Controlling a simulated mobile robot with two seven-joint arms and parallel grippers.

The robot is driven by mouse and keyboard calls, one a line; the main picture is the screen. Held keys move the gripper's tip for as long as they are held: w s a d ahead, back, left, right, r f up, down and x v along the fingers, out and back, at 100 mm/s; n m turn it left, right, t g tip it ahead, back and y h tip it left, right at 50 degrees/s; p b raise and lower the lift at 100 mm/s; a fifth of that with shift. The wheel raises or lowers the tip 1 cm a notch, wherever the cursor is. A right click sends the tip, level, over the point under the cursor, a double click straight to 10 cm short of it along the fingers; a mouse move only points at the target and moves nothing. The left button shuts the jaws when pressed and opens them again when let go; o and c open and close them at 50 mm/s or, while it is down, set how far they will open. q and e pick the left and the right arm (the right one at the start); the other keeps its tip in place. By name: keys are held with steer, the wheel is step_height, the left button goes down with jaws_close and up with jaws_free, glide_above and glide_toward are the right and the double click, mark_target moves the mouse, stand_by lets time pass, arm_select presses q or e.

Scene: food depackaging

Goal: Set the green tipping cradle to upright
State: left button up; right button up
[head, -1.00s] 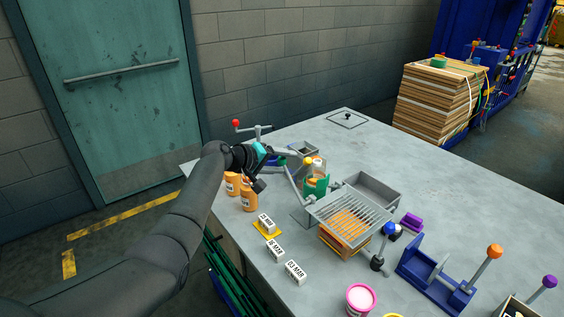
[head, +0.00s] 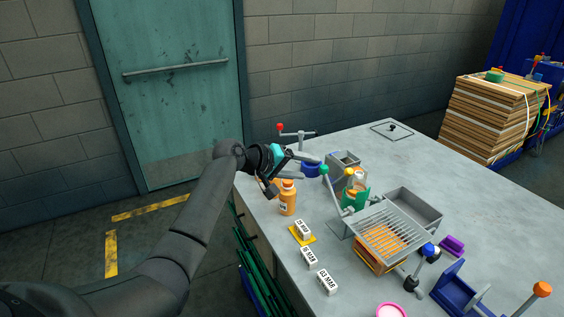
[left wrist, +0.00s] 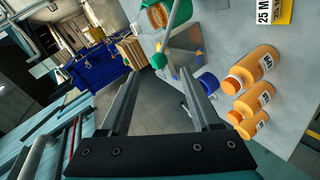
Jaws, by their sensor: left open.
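The green tipping cradle (head: 355,199) stands on the table behind the wire rack, with an orange and white container in it. Whether it is fully upright is hard to tell. A grey lever with a green ball knob (head: 323,169) slopes up to the left beside it. My left gripper (head: 296,171) is open and empty, left of the knob and apart from it. In the left wrist view the green knob (left wrist: 159,61) shows beyond the open fingertips (left wrist: 157,77), with the cradle (left wrist: 155,17) at the top. My right gripper is not in view.
Orange bottles (head: 288,198) stand below my left gripper. A blue round part (head: 310,170) and a red-knobbed handle (head: 280,127) are close behind it. A grey bin (head: 415,208), wire rack (head: 383,233) and date blocks (head: 309,257) lie nearer.

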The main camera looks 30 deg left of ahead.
arm_select(q)
steer(key=v, duration=0.7)
steer(key=shift+s, duration=0.1)
